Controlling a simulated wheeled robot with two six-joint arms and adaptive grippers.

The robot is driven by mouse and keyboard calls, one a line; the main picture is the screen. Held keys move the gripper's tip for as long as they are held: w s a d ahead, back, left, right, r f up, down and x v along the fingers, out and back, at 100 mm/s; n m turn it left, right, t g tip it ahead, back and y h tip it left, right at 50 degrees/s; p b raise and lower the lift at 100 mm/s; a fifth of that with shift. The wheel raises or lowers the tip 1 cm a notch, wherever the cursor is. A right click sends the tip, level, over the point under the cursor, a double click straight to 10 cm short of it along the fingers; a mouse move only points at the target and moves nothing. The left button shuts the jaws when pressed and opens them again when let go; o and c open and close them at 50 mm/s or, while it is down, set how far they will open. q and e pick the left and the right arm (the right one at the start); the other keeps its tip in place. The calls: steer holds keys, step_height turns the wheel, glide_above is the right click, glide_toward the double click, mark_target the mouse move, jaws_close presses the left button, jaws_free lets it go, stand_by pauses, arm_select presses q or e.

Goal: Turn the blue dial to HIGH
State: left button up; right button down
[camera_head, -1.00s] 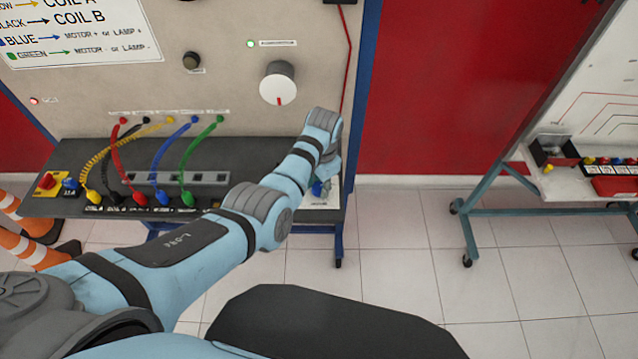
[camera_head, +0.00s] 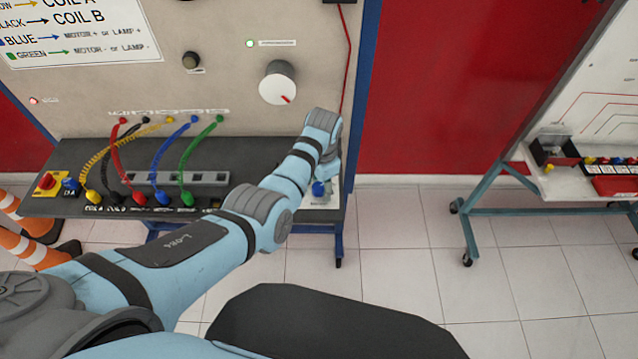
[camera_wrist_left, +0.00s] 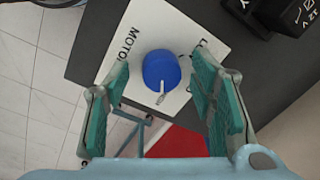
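The blue dial (camera_head: 318,188) sits on a white plate (camera_head: 322,202) at the right end of the dark bench shelf. In the left wrist view, the blue dial (camera_wrist_left: 160,68) is a round knob with a white pointer towards the bottom of the picture. The white plate (camera_wrist_left: 165,25) reads "MOTOR" on the left; lettering starting with "L" on the right is partly hidden. My left gripper (camera_wrist_left: 160,82) is open, one finger on each side of the dial, with visible gaps. In the head view my left arm partly hides that gripper. My right gripper is not in view.
A large white knob (camera_head: 278,84) with a red mark is on the upright panel, near a lit green lamp (camera_head: 249,43). Coloured cables (camera_head: 160,160) and a red button (camera_head: 46,181) are further left. A second trainer stand (camera_head: 560,205) is at right, with clear floor between.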

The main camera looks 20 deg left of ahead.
mark_target(321, 190)
arm_select(q)
steer(key=shift+r, duration=0.3)
step_height(321, 190, up, 11)
steer(key=shift+s+d+r, duration=0.2)
steer(key=shift+s+d, duration=0.1)
